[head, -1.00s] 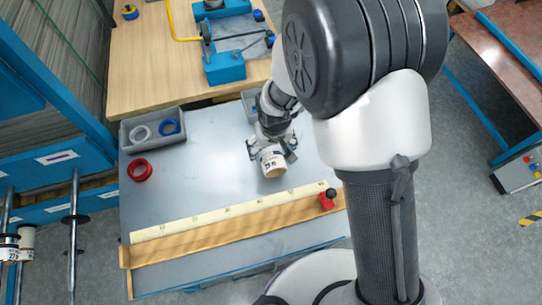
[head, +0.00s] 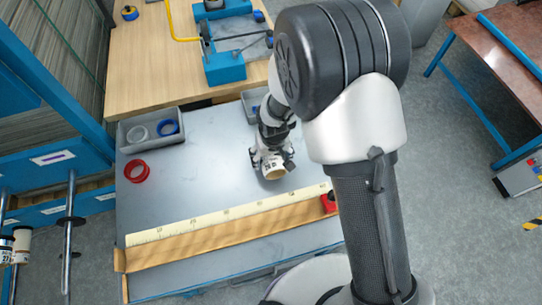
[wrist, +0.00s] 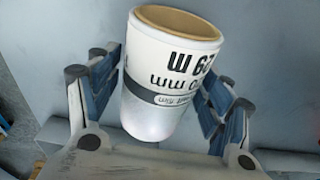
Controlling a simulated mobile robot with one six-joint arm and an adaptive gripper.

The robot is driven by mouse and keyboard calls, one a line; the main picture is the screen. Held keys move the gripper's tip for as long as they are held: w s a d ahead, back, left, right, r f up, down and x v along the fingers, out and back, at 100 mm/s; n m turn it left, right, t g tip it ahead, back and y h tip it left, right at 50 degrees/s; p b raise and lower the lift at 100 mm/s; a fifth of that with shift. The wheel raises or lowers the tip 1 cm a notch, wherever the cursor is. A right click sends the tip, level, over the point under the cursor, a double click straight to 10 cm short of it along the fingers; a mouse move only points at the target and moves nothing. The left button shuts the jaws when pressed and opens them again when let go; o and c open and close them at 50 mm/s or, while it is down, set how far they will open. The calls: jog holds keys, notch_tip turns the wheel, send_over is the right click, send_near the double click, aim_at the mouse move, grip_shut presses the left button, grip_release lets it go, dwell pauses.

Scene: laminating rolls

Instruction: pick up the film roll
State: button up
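The film roll (head: 273,169) is a white cylinder with dark print and a tan core. It is over the grey tabletop, right of the middle, tilted in the head view. My gripper (head: 272,164) is around it. In the wrist view the roll (wrist: 168,80) sits between the blue-padded fingers of my gripper (wrist: 165,95), one at each side and seemingly pressed against it. The roll's lower end points toward the palm. I cannot tell whether the roll clears the table.
A long cream ruler (head: 225,214) and wooden strip (head: 225,238) lie along the table's front, with a red-knobbed block (head: 328,202) at their right end. A red ring (head: 137,171) and a grey bin (head: 150,131) are at left. The tabletop between is clear.

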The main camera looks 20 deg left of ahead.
jog(key=c, duration=0.9)
jog(key=shift+r, duration=0.1)
